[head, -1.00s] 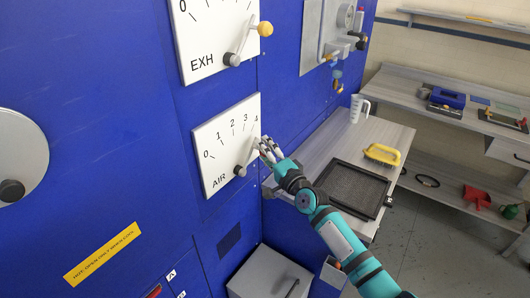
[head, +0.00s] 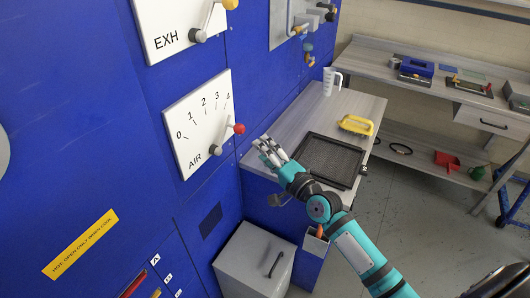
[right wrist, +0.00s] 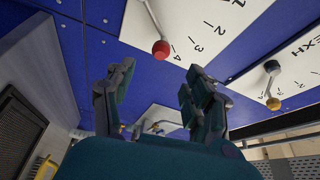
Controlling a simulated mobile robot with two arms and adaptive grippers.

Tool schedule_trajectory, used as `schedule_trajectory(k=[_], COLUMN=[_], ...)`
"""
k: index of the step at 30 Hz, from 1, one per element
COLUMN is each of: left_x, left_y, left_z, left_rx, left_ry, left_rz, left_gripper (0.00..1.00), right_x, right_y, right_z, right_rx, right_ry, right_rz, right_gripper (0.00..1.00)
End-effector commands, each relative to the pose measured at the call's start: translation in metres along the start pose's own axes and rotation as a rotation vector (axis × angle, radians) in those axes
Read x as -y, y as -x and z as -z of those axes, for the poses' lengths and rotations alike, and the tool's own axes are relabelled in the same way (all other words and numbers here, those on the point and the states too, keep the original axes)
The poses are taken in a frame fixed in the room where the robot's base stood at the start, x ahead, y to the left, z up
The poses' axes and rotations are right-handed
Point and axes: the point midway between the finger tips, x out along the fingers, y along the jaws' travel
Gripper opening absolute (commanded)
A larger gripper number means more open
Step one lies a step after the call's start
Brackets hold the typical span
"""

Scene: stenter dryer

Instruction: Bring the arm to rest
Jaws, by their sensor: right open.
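My right gripper (head: 268,150) is open and empty, at the end of the teal arm, to the right of and a little below the AIR dial and apart from it. Its two fingers also show in the right wrist view (right wrist: 155,95). The AIR dial plate (head: 197,150) is white with marks from 0 to 4. Its lever ends in a red knob (head: 239,128) that points up and right, near the 4; the red knob also shows in the right wrist view (right wrist: 161,49). My left gripper is not in view.
The EXH dial plate (head: 160,12) is above. A table with a black framed mesh (head: 330,160), a yellow handle (head: 357,125) and a clear jug (head: 331,80) stands right. Open floor (head: 425,225) lies right.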

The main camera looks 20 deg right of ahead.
Motion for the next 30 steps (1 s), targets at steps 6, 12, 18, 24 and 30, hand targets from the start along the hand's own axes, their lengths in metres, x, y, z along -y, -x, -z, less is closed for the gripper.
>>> schedule_trajectory(k=[6, 12, 18, 24, 30], left_x=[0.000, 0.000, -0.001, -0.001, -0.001], left_y=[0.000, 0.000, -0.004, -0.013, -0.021], left_z=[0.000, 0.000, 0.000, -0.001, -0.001], left_rx=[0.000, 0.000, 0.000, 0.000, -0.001], left_ry=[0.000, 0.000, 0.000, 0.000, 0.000], left_rz=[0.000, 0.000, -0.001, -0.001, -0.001], left_gripper=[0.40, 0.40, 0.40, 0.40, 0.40], right_x=[0.000, 0.000, -0.049, -0.186, -0.321], right_y=[0.000, 0.000, 0.005, 0.039, 0.109], right_z=[0.000, 0.000, -0.002, -0.017, -0.048], right_rx=[0.000, 0.000, -0.008, 0.018, 0.136], right_ry=[0.000, 0.000, 0.061, 0.263, 0.486], right_rz=[0.000, 0.000, -0.087, -0.344, -0.610], right_gripper=[0.54, 0.54, 0.54, 0.54, 0.54])
